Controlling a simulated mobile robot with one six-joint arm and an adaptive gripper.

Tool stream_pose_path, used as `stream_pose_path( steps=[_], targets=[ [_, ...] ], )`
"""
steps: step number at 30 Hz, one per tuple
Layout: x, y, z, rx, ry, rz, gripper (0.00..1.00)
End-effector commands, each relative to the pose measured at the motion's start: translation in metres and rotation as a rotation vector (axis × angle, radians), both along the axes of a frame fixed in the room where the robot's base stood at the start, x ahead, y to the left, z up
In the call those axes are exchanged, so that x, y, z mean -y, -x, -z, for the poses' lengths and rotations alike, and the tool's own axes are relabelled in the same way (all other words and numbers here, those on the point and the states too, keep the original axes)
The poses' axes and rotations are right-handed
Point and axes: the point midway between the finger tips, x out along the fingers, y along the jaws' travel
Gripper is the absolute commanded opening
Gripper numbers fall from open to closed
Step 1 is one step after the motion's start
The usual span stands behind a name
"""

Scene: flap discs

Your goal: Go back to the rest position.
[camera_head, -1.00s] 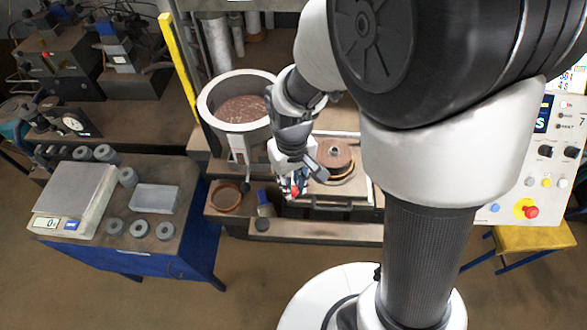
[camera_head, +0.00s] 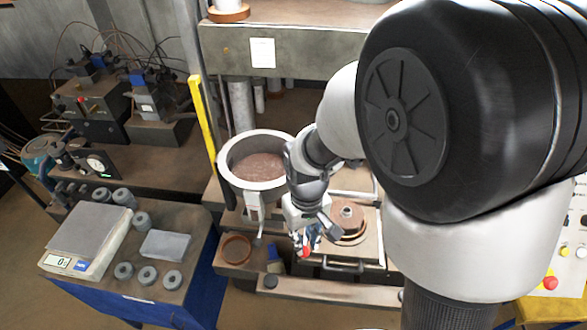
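My gripper (camera_head: 306,248) hangs at the end of my arm in the middle of the head view, in front of the press plate (camera_head: 368,245). It is small and partly turned away, so its fingers are not clear. A red and blue part shows at its tip. A brown flap disc stack (camera_head: 350,217) sits on the plate just right of my gripper. A round hopper (camera_head: 230,172) with reddish-brown grain stands behind and left of it.
A blue-sided table (camera_head: 195,262) at the left bears a scale (camera_head: 90,232), a grey tray (camera_head: 165,245) and several grey rings (camera_head: 144,276). A brown bowl (camera_head: 236,250) sits below the hopper. A yellow post (camera_head: 202,115) stands behind. A control panel (camera_head: 572,262) is at the right edge.

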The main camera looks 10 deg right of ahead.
Motion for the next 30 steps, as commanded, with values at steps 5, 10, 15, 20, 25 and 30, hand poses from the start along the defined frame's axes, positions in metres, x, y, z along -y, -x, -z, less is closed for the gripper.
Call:
stream_pose_path(
  steps=[5, 10, 15, 20, 25, 30],
  targets=[
    [0.001, 0.000, 0.000, 0.005, -0.001, 0.002, 0.20],
    [0.008, 0.007, 0.003, 0.053, -0.008, 0.028, 0.20],
    [0.022, 0.029, 0.008, 0.142, -0.020, 0.081, 0.20],
    [0.035, 0.058, 0.019, 0.226, -0.030, 0.132, 0.20],
    [0.046, 0.094, 0.040, 0.313, -0.040, 0.185, 0.20],
    [0.053, 0.122, 0.060, 0.378, -0.046, 0.223, 0.20]
  ],
)
